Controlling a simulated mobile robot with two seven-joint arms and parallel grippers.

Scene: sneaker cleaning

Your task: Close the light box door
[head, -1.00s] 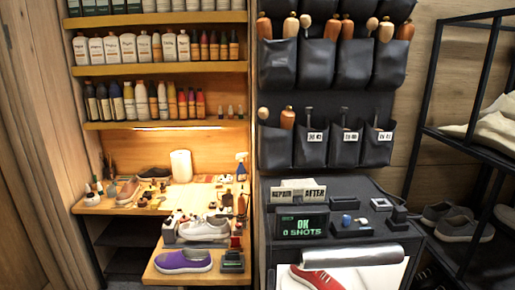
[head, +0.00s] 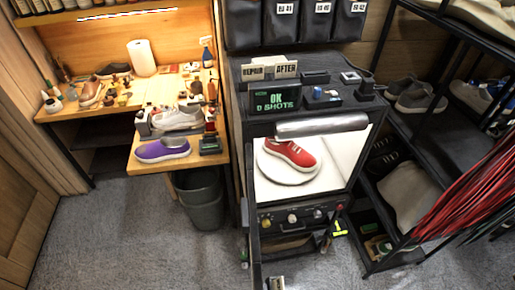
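The light box (head: 360,150) is a dark cabinet with a bright white interior, and its front is open. A red sneaker (head: 290,153) with a white sole sits inside on a round white turntable (head: 289,175). A narrow dark upright panel (head: 251,235), seen almost edge-on, stands out from the box's left front edge; it looks like the door swung open. A small grey piece (head: 275,283) shows near its lower end at the bottom edge, and I cannot tell what it is. Neither of my grippers is in view.
A silver cylinder (head: 322,126) crosses the box's upper front. A control panel with knobs (head: 292,218) is below the opening. A grey bin (head: 201,198) stands left, under a wooden bench with a purple shoe (head: 162,150). A black rack (head: 440,150) stands right. Carpet (head: 130,235) is clear at left.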

